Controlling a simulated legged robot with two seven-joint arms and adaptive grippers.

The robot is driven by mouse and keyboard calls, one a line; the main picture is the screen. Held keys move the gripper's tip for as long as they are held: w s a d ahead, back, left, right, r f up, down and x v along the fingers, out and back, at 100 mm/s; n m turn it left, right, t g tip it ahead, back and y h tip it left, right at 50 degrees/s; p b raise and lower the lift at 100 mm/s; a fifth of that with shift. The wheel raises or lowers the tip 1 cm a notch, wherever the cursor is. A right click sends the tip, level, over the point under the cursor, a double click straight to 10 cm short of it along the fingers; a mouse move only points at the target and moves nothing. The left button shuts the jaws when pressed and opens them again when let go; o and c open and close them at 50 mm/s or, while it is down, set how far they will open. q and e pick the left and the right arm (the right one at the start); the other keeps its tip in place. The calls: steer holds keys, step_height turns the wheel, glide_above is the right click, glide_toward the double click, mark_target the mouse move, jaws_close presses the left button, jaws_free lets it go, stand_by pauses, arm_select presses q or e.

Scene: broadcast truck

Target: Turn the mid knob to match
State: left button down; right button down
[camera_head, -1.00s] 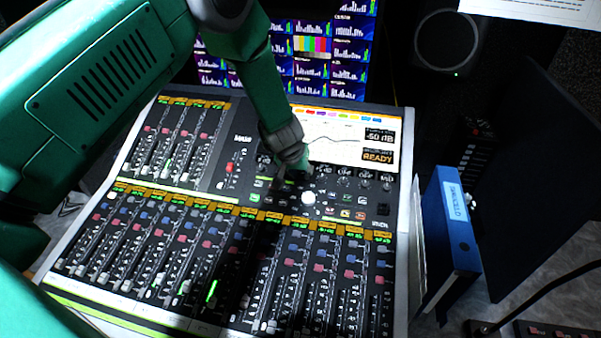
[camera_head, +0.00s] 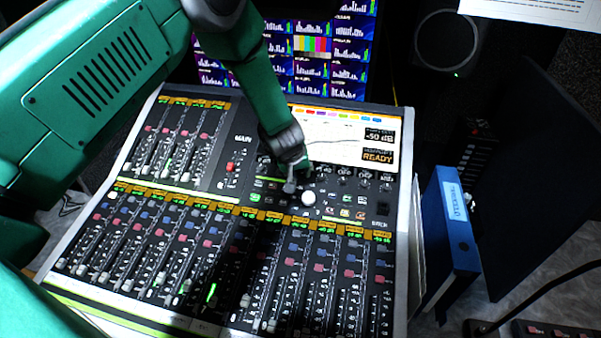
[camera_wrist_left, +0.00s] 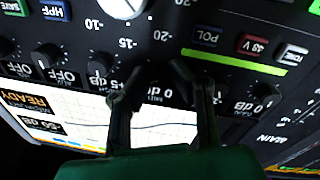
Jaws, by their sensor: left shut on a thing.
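The mixing console (camera_head: 228,180) fills the middle of the head view, with a row of small dark knobs below its screen. My left gripper (camera_head: 292,180) reaches down from above onto this knob row. In the left wrist view my left gripper (camera_wrist_left: 155,82) has its two dark fingers on either side of the mid knob (camera_wrist_left: 152,73), shut on it. The knob is dark and its pointer is hard to make out. An upside-down "0 dB" label shows between the fingers. The screen (camera_head: 342,138) shows a curve, a dB box and an orange "READY" box. My right gripper is not in view.
A large white knob (camera_head: 308,198) sits just below the gripper. Other knobs, such as one at "OFF" (camera_wrist_left: 46,55), stand close beside the fingers. Faders fill the front of the console. A blue binder (camera_head: 450,225) stands at its right side.

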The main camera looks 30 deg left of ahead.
arm_select(q)
steer(key=c, duration=1.4)
jaws_free()
steer(key=shift+c, duration=0.2)
steer(key=shift+r, duration=0.15)
steer(key=v, duration=1.1)
steer(key=shift+r, duration=0.25)
steer(key=shift+s, duration=0.1)
